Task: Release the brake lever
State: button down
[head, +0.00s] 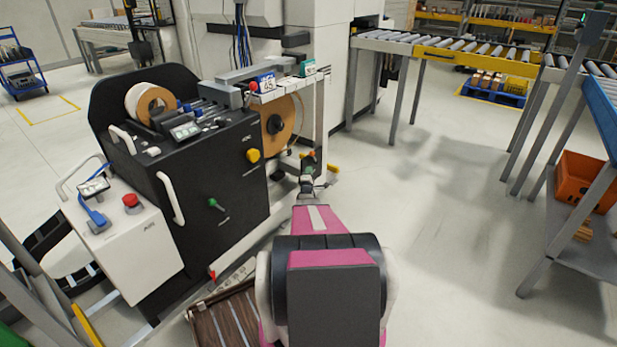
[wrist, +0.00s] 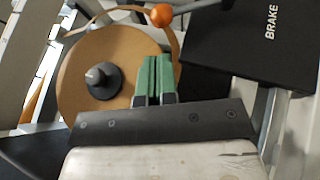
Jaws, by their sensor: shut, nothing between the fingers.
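The brake lever's orange ball knob (wrist: 160,14) shows at the top of the wrist view, on a thin metal rod. A black box (wrist: 245,50) marked BRAKE stands to its right. My gripper (wrist: 155,60) has green fingers that are shut together and empty. In the picture their tips lie just below the knob; I cannot tell whether they touch it. In the head view my gripper (head: 308,158) is beside the brown reel (head: 281,127), at the right end of the black machine.
The brown reel (wrist: 112,80) with its dark hub fills the left of the wrist view, close to my fingers. An orange strip runs near the knob. The black machine (head: 215,165) stands left of my arm. Open floor (head: 460,210) lies to the right.

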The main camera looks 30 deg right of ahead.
aim_at(313, 153)
jog(key=x, duration=0.8)
jog(key=shift+w+d, duration=0.15)
jog(key=shift+d, duration=0.05)
jog(key=shift+r, duration=0.2)
jog(key=shift+w+d+r+m+g, duration=0.2)
jog(key=shift+d+r+m+g, duration=0.2)
jog(key=shift+d+r+g, duration=0.15)
jog(key=shift+w+d+r+m+g+y, duration=0.25)
jog(key=shift+d+r+m+g+y, duration=0.3)
jog(key=shift+g, duration=0.1)
jog(key=shift+w+d+r+m+g+y, duration=0.2)
jog(key=shift+w+d+g+y, duration=0.2)
jog(key=shift+d, duration=0.5)
jog(key=shift+w+d+r+m+g+y, duration=0.3)
jog(key=shift+w+d+g, duration=0.1)
jog(key=shift+d, duration=0.5)
jog(key=shift+w+d+r+m+g+y, duration=0.15)
jog(key=shift+w+d+g+y, duration=0.2)
jog(key=shift+d, duration=0.6)
jog(key=shift+w+d+f, duration=0.1)
jog(key=shift+w+d, duration=0.2)
jog(key=shift+d, duration=0.35)
jog(key=shift+w+d, duration=0.25)
jog(key=shift+d, duration=0.45)
jog(key=shift+w+d, duration=0.1)
jog(key=shift+d, duration=0.15)
